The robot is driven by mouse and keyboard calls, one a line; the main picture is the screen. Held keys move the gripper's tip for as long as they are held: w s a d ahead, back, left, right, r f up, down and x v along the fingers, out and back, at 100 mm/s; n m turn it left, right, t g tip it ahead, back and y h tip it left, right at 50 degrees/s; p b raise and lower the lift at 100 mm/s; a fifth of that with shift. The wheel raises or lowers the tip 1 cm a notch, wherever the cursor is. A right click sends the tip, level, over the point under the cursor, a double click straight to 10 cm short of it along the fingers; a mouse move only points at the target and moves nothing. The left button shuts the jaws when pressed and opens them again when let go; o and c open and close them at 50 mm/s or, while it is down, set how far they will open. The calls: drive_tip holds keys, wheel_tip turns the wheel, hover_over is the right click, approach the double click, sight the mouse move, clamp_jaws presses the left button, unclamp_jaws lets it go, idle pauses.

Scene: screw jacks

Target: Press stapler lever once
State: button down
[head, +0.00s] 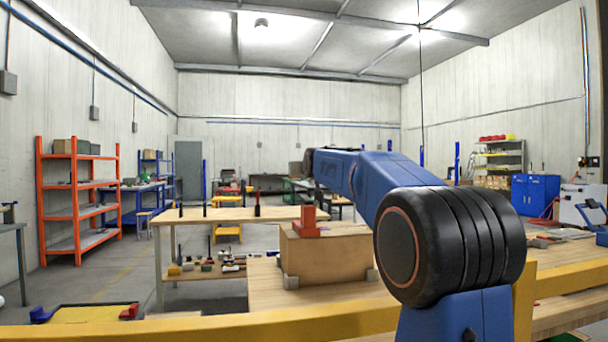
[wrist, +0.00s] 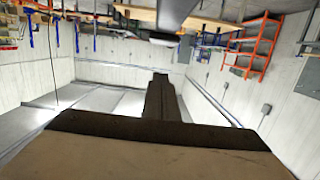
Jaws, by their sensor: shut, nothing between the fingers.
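My gripper (wrist: 160,80) shows in the wrist view as dark fingers pressed together, shut and empty, with nothing touching them. In the head view my blue arm reaches away over the bench, and its far dark end is small, so the fingers are not clear there. I cannot make out a stapler or its lever for certain. A red-orange upright object (head: 307,224) with a wider base stands on top of a brown wooden box (head: 335,258). It lies below and apart from the far end of my arm. Its kind is too small to tell.
The box stands on a wooden bench (head: 262,285) with small grey blocks at its corners. A yellow rail (head: 200,328) crosses the front. Another wooden table (head: 225,215) with dark upright tools stands behind at left. Orange shelves (head: 77,200) stand by the left wall.

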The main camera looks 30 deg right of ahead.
sight(301, 192)
drive_tip(key=shift+w+d+f, duration=0.1)
drive_tip(key=shift+w+f, duration=0.05)
drive_tip(key=shift+f, duration=0.85)
drive_tip(key=shift+w+f, duration=0.15)
drive_tip(key=shift+f, duration=0.85)
drive_tip(key=shift+w+d+f+g+y, duration=0.1)
drive_tip(key=shift+w+f+g+y, duration=0.25)
drive_tip(key=shift+f+g, duration=0.4)
drive_tip(key=shift+w+f+g, duration=0.25)
drive_tip(key=shift+f+g, duration=0.6)
drive_tip(key=shift+f+y, duration=0.25)
drive_tip(key=shift+f, duration=0.65)
